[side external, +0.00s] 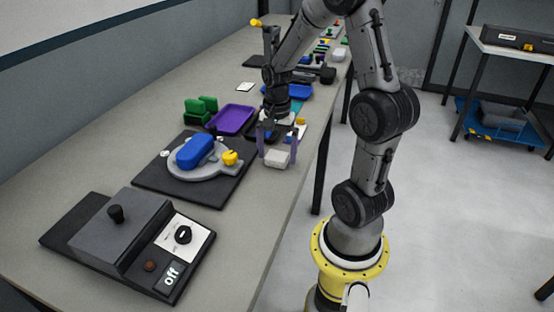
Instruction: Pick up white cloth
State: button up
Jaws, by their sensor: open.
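A small white folded item (277,160), which looks like the white cloth, lies near the right edge of the long grey table. My gripper (276,150) points down over it with its two purple-grey fingers apart, one towards each side of the item. The fingers look open, with no visible grip on it. I cannot tell from this angle whether the fingertips touch the item or the table.
Left of my gripper are a purple tray (231,119), green blocks (201,110), and a dark board (150,175) bearing a grey round fixture with a blue piece (195,150). A dark box with a dial (183,236) stands in front. Bare table lies below the gripper.

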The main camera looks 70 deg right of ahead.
aim_at(277, 155)
jog(key=c, duration=1.4)
jog(key=shift+r, duration=0.55)
notch_tip(277, 155, up, 2)
jog(key=shift+r, duration=0.25)
jog(key=s+a+r, duration=0.8)
jog(key=s+r, duration=0.1)
jog(key=s, duration=0.2)
jog(key=shift+a+r, duration=0.2)
jog(key=shift+a, duration=0.2)
